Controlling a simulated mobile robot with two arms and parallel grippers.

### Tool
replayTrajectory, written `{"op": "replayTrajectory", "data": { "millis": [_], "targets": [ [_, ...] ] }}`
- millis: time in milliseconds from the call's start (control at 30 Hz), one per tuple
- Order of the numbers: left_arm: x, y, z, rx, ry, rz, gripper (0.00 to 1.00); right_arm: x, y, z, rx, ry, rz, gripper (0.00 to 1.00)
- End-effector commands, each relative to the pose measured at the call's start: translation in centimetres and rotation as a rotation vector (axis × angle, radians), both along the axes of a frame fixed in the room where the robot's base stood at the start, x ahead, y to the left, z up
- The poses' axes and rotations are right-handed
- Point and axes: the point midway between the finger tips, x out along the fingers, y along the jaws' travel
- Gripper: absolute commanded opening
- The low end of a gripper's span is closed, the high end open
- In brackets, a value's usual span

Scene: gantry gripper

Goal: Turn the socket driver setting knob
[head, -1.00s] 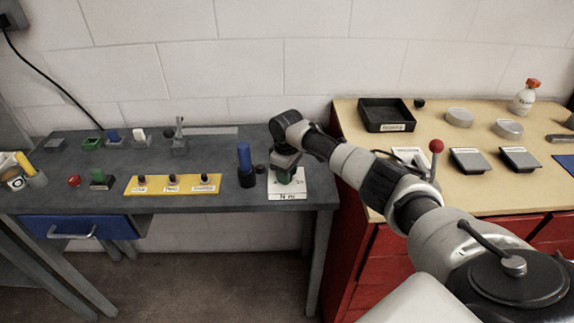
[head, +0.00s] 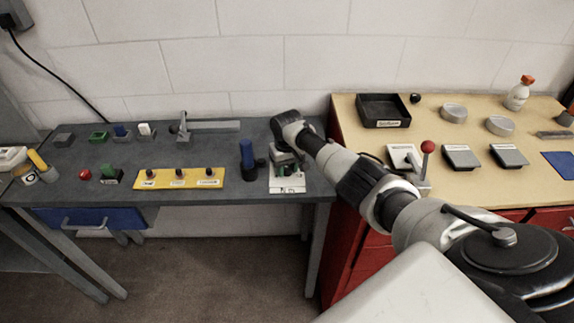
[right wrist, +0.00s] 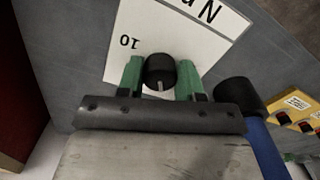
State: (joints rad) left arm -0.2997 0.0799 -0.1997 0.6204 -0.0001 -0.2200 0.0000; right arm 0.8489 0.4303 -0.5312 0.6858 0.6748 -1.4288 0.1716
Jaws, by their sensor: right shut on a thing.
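The setting knob (right wrist: 160,70) is a black round knob with a white pointer line. It stands on a white dial plate (right wrist: 217,55) marked "10" and "N m". In the right wrist view the green fingers of my right gripper (right wrist: 160,76) are on either side of the knob, shut on it. In the head view my right gripper (head: 285,166) is over the dial plate (head: 287,186) on the grey bench and largely hides the knob. My left gripper is not in view.
A blue-handled tool with a black end (head: 246,155) stands close left of the plate; it also shows in the right wrist view (right wrist: 263,140). A yellow panel with several small knobs (head: 180,181) is further left. A red-balled lever (head: 427,147) is on the wooden bench at right.

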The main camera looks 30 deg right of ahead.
Motion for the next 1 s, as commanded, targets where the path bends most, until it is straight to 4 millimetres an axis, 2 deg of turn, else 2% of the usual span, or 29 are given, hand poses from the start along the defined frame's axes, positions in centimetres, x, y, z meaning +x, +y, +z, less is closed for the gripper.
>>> {"op": "replayTrajectory", "data": {
  "millis": [500, 533, 700, 1000],
  "targets": [
    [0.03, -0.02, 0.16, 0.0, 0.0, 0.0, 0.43, 0.2, -0.02, 0.21, -0.001, -0.007, -0.02, 0.12],
    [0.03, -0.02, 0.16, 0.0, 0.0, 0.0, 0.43, 0.2, -0.02, 0.21, -0.002, -0.008, -0.02, 0.38],
    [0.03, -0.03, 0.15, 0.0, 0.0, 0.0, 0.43, 0.14, -0.03, 0.16, -0.001, -0.005, -0.02, 0.61],
    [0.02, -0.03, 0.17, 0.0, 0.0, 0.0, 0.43, 0.1, -0.02, 0.33, -0.001, -0.004, -0.019, 0.61]
  ]
}}
